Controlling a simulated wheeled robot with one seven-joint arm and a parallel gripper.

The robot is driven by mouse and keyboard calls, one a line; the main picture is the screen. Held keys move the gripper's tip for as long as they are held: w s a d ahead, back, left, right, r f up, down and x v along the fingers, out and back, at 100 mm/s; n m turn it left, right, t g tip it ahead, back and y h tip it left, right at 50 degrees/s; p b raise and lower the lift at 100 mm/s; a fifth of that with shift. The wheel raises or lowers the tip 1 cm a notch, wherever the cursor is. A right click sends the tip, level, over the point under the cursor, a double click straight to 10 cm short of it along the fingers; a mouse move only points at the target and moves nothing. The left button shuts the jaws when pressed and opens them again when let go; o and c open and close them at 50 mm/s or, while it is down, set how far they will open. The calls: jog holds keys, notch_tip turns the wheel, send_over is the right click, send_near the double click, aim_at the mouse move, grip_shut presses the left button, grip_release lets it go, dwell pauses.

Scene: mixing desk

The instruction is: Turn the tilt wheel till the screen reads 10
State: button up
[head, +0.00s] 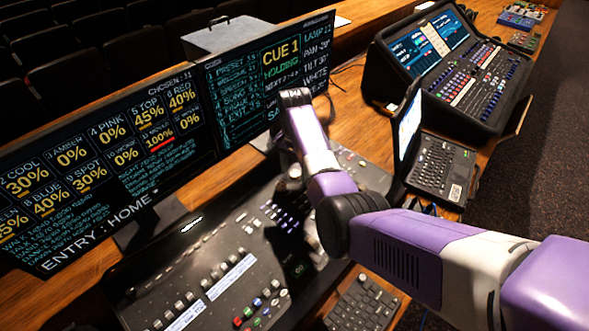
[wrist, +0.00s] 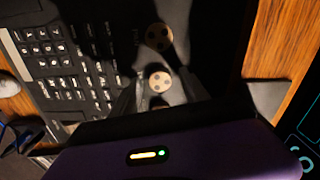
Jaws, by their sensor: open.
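The right screen (head: 262,75) in the head view shows "CUE 1 HOLDING" and a right column with lamp, pan and tilt lines. The tilt line (head: 316,56) seems to read about 30, but is small and blurred. No label shows which is the tilt wheel. My gripper (wrist: 158,90) is open, its fingers on either side of the nearer wheel; contact cannot be told. My arm hides part of the screen and desk.
The mixing desk (head: 215,285) carries faders and coloured buttons. A left screen (head: 95,165) stands behind it. A laptop (head: 440,165), a second console (head: 470,85) and a small keypad (head: 362,305) are to the right. A keypad block (wrist: 62,60) is beside the wheels.

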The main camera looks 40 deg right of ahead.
grip_shut()
jog(key=shift+n, duration=0.3)
jog(key=n+p, duration=0.1)
jog(key=n, duration=0.1)
jog(key=shift+d+r+n, duration=0.1)
jog(key=shift+n, duration=2.5)
grip_release()
